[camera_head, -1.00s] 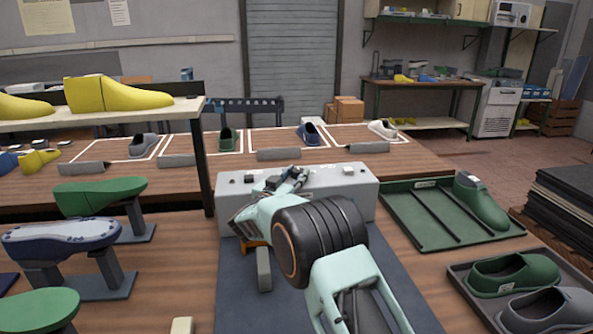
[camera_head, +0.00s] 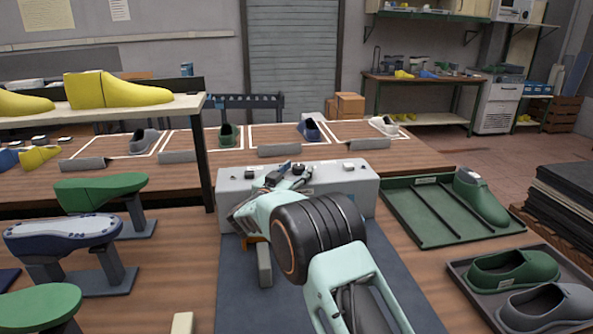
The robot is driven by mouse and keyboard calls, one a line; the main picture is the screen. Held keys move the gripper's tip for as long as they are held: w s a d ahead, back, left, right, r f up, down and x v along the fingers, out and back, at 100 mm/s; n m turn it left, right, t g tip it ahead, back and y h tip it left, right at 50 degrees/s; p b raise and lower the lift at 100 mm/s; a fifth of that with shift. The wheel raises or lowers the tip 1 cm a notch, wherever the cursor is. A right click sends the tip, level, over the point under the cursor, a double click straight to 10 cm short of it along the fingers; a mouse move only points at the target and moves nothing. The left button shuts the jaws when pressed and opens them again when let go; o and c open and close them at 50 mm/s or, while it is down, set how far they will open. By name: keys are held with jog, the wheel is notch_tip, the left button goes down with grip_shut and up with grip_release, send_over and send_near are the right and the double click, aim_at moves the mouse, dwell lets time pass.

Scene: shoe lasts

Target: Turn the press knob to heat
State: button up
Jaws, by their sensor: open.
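The press (camera_head: 340,203) is a pale grey box on the bench, with small dark controls along its top. My gripper (camera_head: 286,176) is over the left-middle part of the box top, with its dark fingertips close to the controls. The gripper is open. A dark round knob (camera_head: 299,169) shows beside the fingertips. I cannot tell whether the fingers touch it or which way it points. My pale green arm and black wrist hide the front middle of the box.
A green tray (camera_head: 412,222) with a green shoe (camera_head: 481,197) stands to the right. A dark tray (camera_head: 468,293) with two shoes lies nearer. Shoe lasts on stands (camera_head: 100,190) and a shelf post (camera_head: 203,165) are on the left. A blue-grey mat (camera_head: 235,300) lies in front.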

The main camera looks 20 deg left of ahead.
jog(key=s+a, duration=0.2)
jog(key=s, duration=0.9)
jog(key=shift+s, duration=0.4)
